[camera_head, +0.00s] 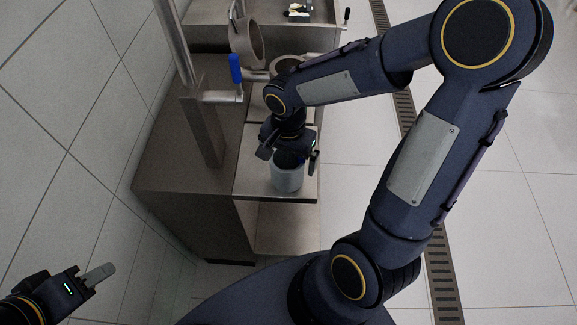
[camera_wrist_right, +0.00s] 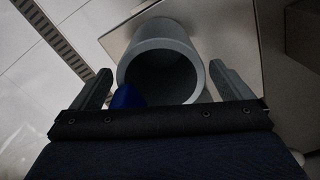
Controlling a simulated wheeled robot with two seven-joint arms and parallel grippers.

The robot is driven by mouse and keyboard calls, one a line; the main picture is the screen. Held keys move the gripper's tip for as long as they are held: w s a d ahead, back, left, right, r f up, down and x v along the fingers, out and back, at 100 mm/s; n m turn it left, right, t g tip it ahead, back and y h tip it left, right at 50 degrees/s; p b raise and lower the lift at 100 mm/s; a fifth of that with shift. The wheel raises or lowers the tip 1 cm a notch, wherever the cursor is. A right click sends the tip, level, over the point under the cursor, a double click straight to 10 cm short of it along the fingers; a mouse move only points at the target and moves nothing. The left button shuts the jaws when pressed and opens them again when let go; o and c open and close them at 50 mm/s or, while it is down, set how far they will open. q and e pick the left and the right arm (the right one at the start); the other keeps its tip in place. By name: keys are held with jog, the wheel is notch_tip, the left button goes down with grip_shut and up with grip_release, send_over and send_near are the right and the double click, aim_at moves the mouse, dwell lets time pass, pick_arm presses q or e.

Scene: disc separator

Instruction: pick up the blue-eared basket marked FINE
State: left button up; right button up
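A grey round basket (camera_head: 287,178) stands upright near the front end of the low metal shelf. In the right wrist view its open mouth faces me, and its grey rim (camera_wrist_right: 140,43) and a blue ear (camera_wrist_right: 127,97) show. No FINE marking is readable. My right gripper (camera_head: 288,157) is just above the basket, pointing down. In the wrist view its two fingers are spread, one on each side of the basket, with gaps between them and its wall. My left gripper (camera_head: 98,275) is at the lower left, far from the basket; its finger opening cannot be made out.
The metal bench (camera_head: 180,160) stands left of the shelf (camera_head: 255,185). A tray with small items lies at the back. Tiled floor to the right is clear.

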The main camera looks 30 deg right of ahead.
jog(key=c, duration=1)
jog(key=shift+r, duration=0.15)
